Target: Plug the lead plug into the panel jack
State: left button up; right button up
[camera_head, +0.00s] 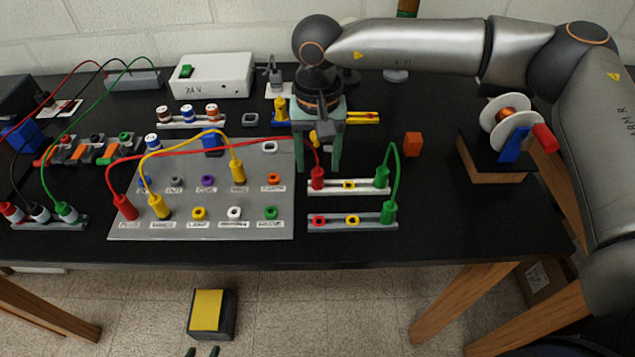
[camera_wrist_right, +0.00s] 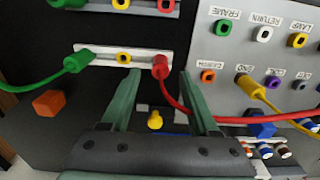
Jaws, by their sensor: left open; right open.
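The grey jack panel (camera_head: 215,225) lies on the black bench with rows of coloured, labelled jacks. A red plug (camera_head: 124,207) and a yellow plug (camera_head: 160,206) stand upright in its front row; another yellow plug (camera_head: 237,170) stands further back. A red lead runs from the panel's red plug to a red plug (camera_head: 317,178) on the upper jack strip (camera_head: 335,187). My right gripper (camera_head: 318,165) is open and points down by that strip's red plug. In the right wrist view that red plug (camera_wrist_right: 160,67) is just beyond the open fingertips. My left gripper (camera_head: 203,352) is open, low at the bottom edge.
Green plugs (camera_head: 383,176) stand on both strips, joined by a green lead. A small yellow piece (camera_wrist_right: 155,120) sits between my right fingers in the wrist view. An orange block (camera_head: 412,144) and a cable reel (camera_head: 505,122) stand to the right.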

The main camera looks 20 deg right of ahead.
aim_at(318, 171)
notch_tip(318, 171, down, 3)
jog(key=shift+f+b, duration=0.1)
jog(key=shift+b, duration=0.85)
jog(key=shift+f, duration=0.35)
jog(key=shift+f+b, duration=0.1)
jog(key=shift+b, duration=0.25)
pick_arm(q)
jog(key=shift+w+d+f, duration=0.15)
jog(key=shift+d+f, duration=0.15)
jog(key=shift+f, duration=0.25)
jog(key=shift+w+d+f, duration=0.15)
jog(key=shift+d+f, duration=0.15)
jog(key=shift+f, duration=0.25)
jog(key=shift+a+f, duration=0.2)
jog(key=shift+f, duration=0.25)
pick_arm(e)
jog(key=shift+c, duration=0.3)
grip_shut()
pick_arm(q)
jog(key=shift+r, duration=0.1)
